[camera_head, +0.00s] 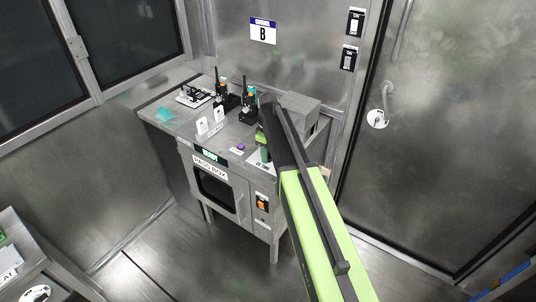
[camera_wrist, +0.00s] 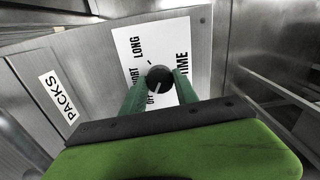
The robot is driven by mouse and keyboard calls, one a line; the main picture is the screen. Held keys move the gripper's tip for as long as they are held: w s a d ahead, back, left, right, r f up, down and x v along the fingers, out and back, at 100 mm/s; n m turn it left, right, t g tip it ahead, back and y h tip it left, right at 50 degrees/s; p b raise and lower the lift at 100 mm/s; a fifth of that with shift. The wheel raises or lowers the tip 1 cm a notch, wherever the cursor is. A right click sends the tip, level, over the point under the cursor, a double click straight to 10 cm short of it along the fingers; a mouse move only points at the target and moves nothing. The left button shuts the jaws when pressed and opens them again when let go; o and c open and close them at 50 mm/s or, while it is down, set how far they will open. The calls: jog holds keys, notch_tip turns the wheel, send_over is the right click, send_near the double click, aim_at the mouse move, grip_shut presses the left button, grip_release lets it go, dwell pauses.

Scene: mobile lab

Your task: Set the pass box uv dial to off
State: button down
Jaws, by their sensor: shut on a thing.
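The pass box (camera_head: 243,208) is a grey metal cabinet with a dark window in its door. The UV dial (camera_wrist: 159,76) is a round black knob on a white plate (camera_wrist: 127,43). A pale pointer mark on the knob points down and left, toward the partly hidden "OF" word. My gripper (camera_wrist: 159,88) is shut on the dial, with one green finger at each side. In the head view my gripper (camera_head: 263,148) and arm hide the dial.
On the pass box top stand black devices (camera_head: 228,98), white tags (camera_head: 209,122), a teal item (camera_head: 165,114) and a purple knob (camera_head: 240,147). An orange switch (camera_head: 262,203) is on its front. A PACKS label (camera_wrist: 58,95) lies left of the dial plate.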

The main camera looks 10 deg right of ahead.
jog(key=c, duration=0.9)
grip_release()
jog(key=shift+c, duration=0.2)
notch_tip(320, 180, up, 18)
jog(key=p, duration=1.7)
jog(key=shift+f+p, duration=0.2)
jog(key=shift+p, duration=0.1)
jog(key=shift+f, duration=0.1)
